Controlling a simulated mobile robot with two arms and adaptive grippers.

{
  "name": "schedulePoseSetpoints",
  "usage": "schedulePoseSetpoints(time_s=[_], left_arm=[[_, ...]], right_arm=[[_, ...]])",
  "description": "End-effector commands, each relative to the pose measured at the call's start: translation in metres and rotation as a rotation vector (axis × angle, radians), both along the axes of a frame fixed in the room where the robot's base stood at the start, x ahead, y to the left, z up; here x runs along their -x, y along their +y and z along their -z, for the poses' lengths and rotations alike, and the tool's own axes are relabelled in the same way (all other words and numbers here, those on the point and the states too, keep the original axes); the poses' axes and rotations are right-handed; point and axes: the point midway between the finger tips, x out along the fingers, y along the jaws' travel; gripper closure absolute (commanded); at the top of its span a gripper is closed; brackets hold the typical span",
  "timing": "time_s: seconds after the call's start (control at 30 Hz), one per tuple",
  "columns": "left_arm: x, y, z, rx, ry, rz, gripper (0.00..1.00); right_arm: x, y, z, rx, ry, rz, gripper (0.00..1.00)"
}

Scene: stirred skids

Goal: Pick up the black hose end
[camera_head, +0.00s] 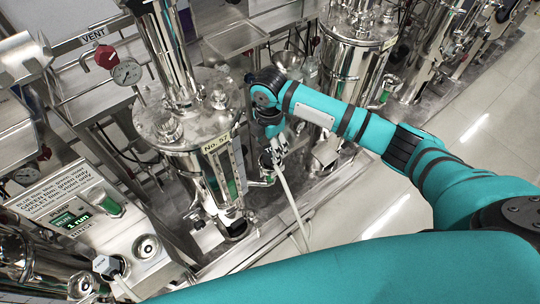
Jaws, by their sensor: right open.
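My right arm comes in from the right, and its gripper (275,143) points down beside the vessel marked No. 57 (185,130). The gripper is open, but its fingertips are small and partly hidden. A pale hose (289,195) runs from just below the gripper down to the skid's front edge. A small dark part (266,160) shows beside the hose's upper end; I cannot tell whether it is the black hose end. I cannot tell whether the fingers touch the hose. My left gripper is not in view.
A control box (90,215) with a green display stands at lower left. A gauge (127,72) and red knob (106,57) sit at upper left. Another steel vessel (350,60) stands behind my right arm. Clear floor (480,125) lies at right.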

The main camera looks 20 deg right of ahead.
Motion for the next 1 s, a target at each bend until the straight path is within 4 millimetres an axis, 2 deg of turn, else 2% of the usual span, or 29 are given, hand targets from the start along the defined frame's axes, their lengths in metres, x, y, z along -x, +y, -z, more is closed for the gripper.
schedulePoseSetpoints(time_s=[0.23,0.53,1.0], left_arm=[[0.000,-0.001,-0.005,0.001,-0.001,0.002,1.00],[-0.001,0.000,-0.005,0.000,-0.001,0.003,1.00],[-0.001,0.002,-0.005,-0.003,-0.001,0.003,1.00]], right_arm=[[0.000,-0.003,0.036,0.002,0.002,0.001,0.30],[0.000,-0.004,0.041,0.002,-0.001,0.000,0.30],[0.000,-0.004,0.041,0.002,-0.001,0.000,0.91]])
